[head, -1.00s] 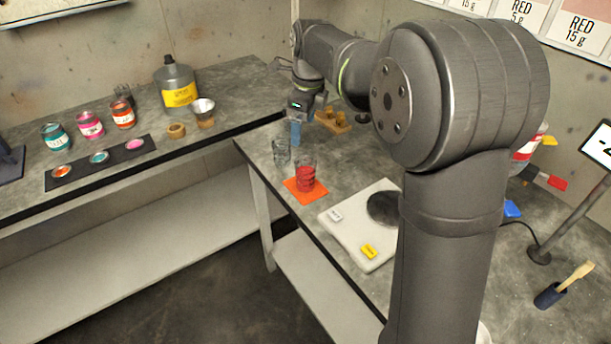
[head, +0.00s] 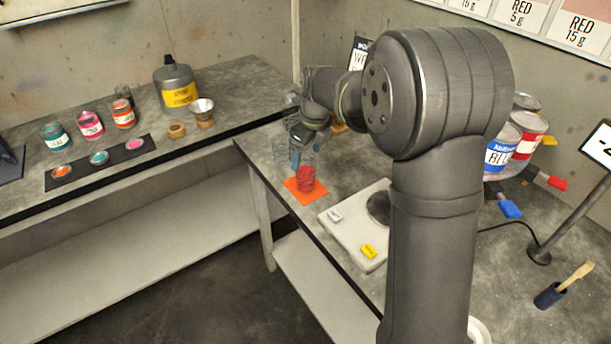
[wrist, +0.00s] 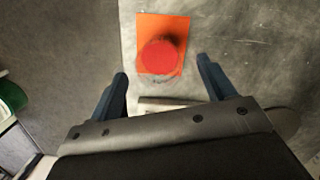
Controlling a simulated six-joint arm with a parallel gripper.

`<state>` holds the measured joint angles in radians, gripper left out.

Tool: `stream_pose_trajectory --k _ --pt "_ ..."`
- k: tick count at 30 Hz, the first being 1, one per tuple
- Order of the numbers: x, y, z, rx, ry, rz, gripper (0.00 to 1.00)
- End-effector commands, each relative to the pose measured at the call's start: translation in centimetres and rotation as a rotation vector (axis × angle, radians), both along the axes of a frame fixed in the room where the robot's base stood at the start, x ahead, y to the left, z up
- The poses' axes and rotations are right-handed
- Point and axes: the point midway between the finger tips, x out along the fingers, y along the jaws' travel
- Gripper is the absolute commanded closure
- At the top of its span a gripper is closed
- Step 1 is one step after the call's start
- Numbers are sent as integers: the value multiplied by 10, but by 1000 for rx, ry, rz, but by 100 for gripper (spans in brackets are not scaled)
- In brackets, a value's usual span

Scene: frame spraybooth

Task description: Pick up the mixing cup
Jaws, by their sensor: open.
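The mixing cup (head: 306,178) is a clear cup with red contents, standing upright on an orange mat (head: 318,192) near the table's left edge. In the wrist view the cup (wrist: 159,57) shows from above as a red disc on the orange mat (wrist: 148,24).
A white scale (head: 345,228) with a dark round plate is to the right. Blue and red paint cans (head: 500,152) stand farther right.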

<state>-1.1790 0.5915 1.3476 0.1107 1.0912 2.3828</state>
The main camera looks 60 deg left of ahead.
Motion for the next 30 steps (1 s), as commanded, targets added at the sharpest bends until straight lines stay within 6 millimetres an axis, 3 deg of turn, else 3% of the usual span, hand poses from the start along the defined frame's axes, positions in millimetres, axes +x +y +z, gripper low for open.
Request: stream_pose_trajectory --k 12,21,29,30 --pt "-4 4 -48 0 0 0 24" --pt "-4 5 -53 3 -1 0 24" --pt "-4 5 -53 3 -1 0 76" --pt "-4 5 -53 3 -1 0 76"
